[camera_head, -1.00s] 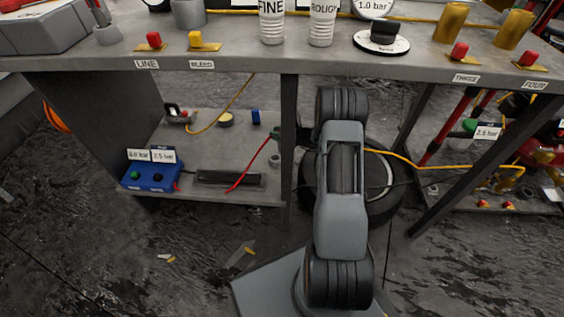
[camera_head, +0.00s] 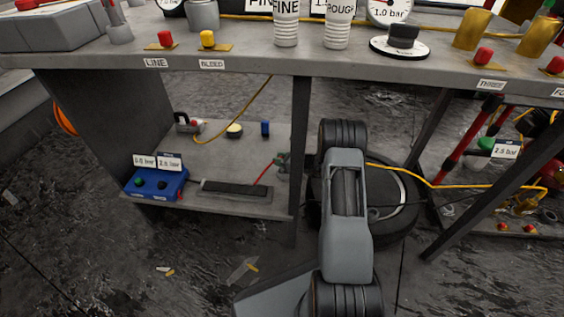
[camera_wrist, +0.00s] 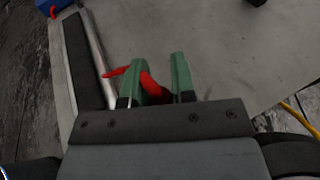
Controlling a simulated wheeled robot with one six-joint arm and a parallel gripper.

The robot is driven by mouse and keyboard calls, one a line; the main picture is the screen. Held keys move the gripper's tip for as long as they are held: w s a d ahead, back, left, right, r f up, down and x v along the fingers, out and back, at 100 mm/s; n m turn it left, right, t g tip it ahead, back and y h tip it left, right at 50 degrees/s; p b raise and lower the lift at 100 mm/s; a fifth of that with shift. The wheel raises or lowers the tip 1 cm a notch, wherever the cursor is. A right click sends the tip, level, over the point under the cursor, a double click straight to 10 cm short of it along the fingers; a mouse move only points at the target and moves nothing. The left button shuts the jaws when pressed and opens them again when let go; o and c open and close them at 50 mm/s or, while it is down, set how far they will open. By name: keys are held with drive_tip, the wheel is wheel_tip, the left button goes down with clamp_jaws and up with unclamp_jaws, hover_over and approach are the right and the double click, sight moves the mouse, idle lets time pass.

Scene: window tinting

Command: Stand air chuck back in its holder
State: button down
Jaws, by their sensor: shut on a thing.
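My gripper (camera_wrist: 158,88) has green fingertips and is shut on a thin, curved red piece (camera_wrist: 150,86). The red piece passes behind the left fingertip and sticks out to its left; I cannot tell from its shape whether it is the air chuck. In the head view my gripper (camera_head: 283,161) is small, over the right end of the low shelf (camera_head: 215,150), and a red line (camera_head: 265,172) runs down-left from it.
A blue box (camera_head: 157,184) and a long black slab (camera_head: 236,190) lie on the low shelf; the slab also shows in the wrist view (camera_wrist: 85,60). The bench top (camera_head: 260,60) overhangs the shelf. A bench leg (camera_head: 300,150) and a tyre (camera_head: 400,200) stand near my arm.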

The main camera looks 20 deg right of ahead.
drive_tip(key=shift+f, duration=0.1)
drive_tip(key=c, duration=1.4)
unclamp_jaws()
drive_tip(key=shift+f, duration=0.1)
drive_tip(key=o, duration=0.5)
drive_tip(key=shift+c, duration=0.2)
drive_tip(key=shift+r, duration=0.3)
drive_tip(key=p+v, duration=0.4)
drive_tip(key=v, duration=0.8)
drive_tip(key=shift+w, duration=0.1)
